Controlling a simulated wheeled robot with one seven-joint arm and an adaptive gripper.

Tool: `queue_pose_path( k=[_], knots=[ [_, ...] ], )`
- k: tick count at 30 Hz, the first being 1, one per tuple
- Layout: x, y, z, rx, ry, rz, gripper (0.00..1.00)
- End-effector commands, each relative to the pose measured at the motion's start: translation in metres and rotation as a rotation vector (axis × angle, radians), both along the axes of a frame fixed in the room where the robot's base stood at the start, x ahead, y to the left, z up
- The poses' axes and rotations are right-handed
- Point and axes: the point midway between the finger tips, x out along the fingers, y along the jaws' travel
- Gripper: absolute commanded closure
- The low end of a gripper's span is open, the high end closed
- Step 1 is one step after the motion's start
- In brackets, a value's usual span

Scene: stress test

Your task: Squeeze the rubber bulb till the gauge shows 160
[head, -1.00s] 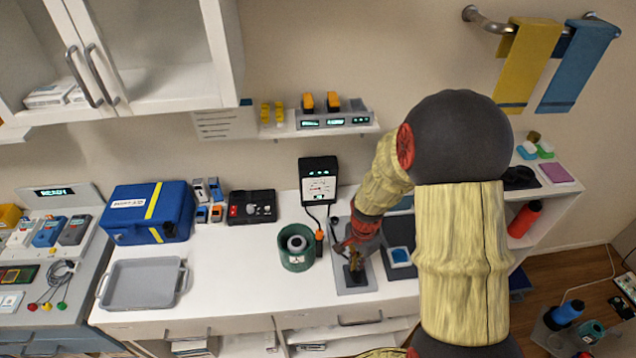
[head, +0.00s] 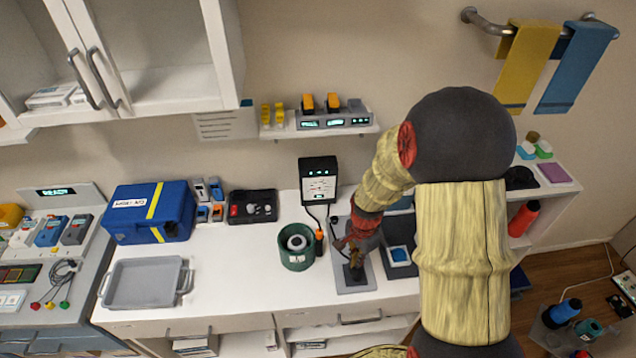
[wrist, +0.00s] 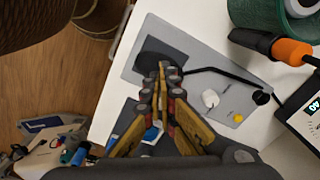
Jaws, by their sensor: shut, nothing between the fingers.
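My gripper (wrist: 163,68) is shut with nothing between its fingers, over a dark square pad (wrist: 152,53) on a grey plate (wrist: 211,60). In the head view my gripper (head: 354,258) hangs low over the same grey plate (head: 352,287). A black hose (wrist: 215,72) runs from beside the fingertips to a black round fitting (wrist: 261,97). The rubber bulb is not clearly visible; the fingers cover the hose's near end. A black box with a small lit display (wrist: 313,106) stands at the right; it also shows in the head view (head: 318,180). Its reading is too small to be sure of.
A green round container (head: 297,262) and an orange-and-black handle (head: 319,242) stand left of the plate. A dark tray with a blue-topped block (head: 399,256) lies to the right. A grey tray (head: 143,284) and blue case (head: 150,212) are farther left.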

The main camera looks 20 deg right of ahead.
Motion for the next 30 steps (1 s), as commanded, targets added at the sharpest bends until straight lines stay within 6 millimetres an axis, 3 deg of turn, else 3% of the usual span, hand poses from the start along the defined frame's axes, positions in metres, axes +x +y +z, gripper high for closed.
queue_pose_path(
  k=[11, 30],
  knots=[
    [0.000, 0.000, -0.022, 0.000, 0.001, 0.000, 1.00],
    [0.000, 0.000, 0.002, 0.000, 0.000, 0.000, 1.00]
  ],
)
